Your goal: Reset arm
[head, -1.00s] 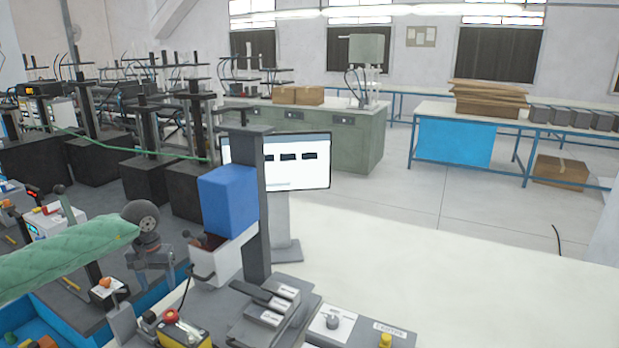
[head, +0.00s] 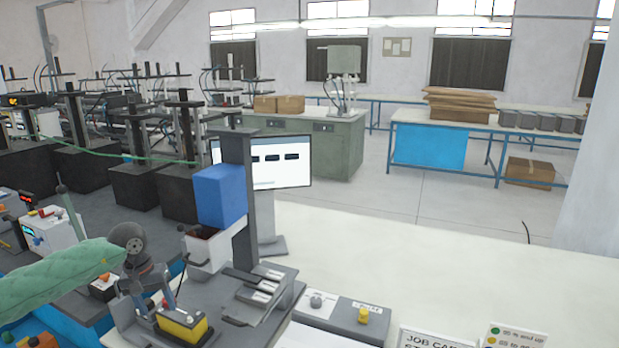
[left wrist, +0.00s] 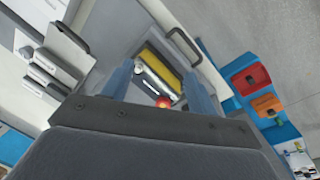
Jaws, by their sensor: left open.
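My left arm in a green quilted sleeve comes in from the left in the head view. Its left gripper (head: 146,306) is open, fingers pointing down, beside a yellow-sided box (head: 184,326) on the bench. In the left wrist view the two blue-grey fingers (left wrist: 155,90) stand apart, with the yellow part (left wrist: 160,70) and a red round knob (left wrist: 163,102) showing between and beyond them. Nothing is held between the fingers. Whether the fingers touch the box cannot be told. My right gripper is not in view.
A dark post with a blue block (head: 221,196) stands close right of the gripper, before a monitor (head: 275,162). A grey control box (head: 340,318) with a yellow button and a job card sign (head: 432,338) sit to the right. The white tabletop (head: 400,262) beyond is clear.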

